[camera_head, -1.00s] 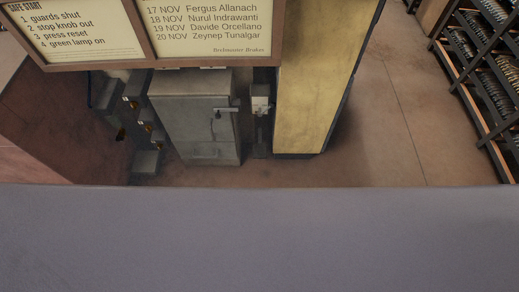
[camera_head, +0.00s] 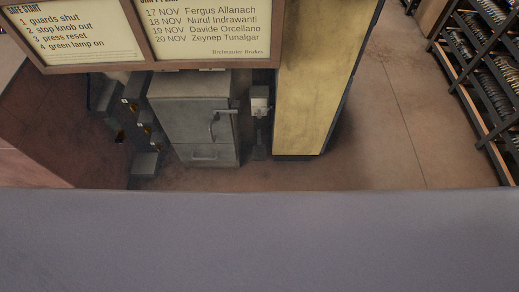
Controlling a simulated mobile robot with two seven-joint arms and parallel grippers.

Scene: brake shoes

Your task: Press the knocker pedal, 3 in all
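Neither of my grippers is in view. A dark, flat, pedal-like piece (camera_head: 259,152) sits low near the floor, below a small light grey box (camera_head: 260,100), in the gap between the grey cabinet and the yellow panel. Another grey block (camera_head: 146,164) stands low at the left of the cabinet. I cannot tell for certain which of these is the knocker pedal. Nothing of mine is seen touching either one.
A grey cabinet (camera_head: 195,120) with a handle stands in the middle. A yellow panel (camera_head: 312,85) rises right of it. Framed notices (camera_head: 205,30) hang across the top left. Racks (camera_head: 480,75) stand at far right. Open floor (camera_head: 390,130) lies between. A grey-purple surface fills the bottom.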

